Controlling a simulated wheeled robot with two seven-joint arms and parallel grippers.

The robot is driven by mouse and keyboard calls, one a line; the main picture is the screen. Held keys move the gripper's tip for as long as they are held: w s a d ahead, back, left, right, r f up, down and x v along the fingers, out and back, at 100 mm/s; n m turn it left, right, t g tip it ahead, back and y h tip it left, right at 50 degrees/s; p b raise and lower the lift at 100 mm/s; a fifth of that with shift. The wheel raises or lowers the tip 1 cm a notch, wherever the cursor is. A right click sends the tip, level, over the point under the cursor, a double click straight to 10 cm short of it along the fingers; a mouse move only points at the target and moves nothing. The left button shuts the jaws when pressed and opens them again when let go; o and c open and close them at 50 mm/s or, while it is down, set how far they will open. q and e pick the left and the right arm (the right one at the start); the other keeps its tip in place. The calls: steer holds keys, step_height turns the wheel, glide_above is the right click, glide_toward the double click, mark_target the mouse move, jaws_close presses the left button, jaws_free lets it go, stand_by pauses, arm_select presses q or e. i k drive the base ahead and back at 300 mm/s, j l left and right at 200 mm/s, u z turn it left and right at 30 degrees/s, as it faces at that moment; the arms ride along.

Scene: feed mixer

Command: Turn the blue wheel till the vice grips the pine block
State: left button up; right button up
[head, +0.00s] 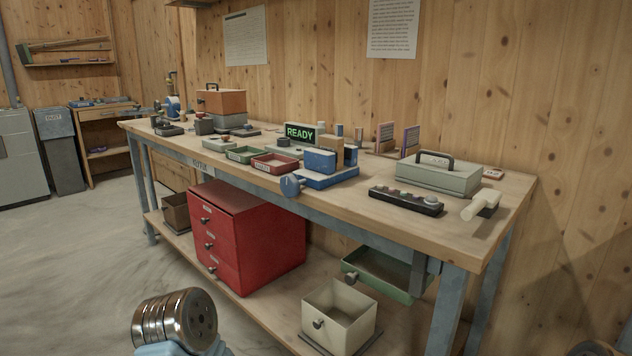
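A blue vice (330,178) stands at the front edge of the wooden workbench, near the middle of the head view. Its round blue wheel (291,186) faces the front left and sticks out past the bench edge. A tan block, apparently the pine block (331,144), shows behind the vice's front blue jaw (319,161). The jaw hides its lower part, and I cannot tell whether the jaws touch it. Neither gripper shows. A shiny ribbed metal part at the bottom left seems to be my own arm, well apart from the wheel.
A READY display (300,133) stands behind the vice. Red (275,164) and green (243,154) trays lie to its left. A dark strip with knobs (406,200) and a grey-green toolbox (438,175) are to the right. A red drawer cabinet (245,240) stands below.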

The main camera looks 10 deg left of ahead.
mark_target(290, 186)
steer(key=j+z, duration=0.15)
steer(key=z, duration=0.3)
steer(key=i+j+z, duration=0.1)
steer(key=z, duration=0.35)
steer(key=j+z, duration=0.2)
steer(key=z, duration=0.25)
steer(key=j+z, duration=0.15)
steer(key=z, duration=0.3)
steer(key=k+j+z, duration=0.1)
steer(key=z, duration=0.4)
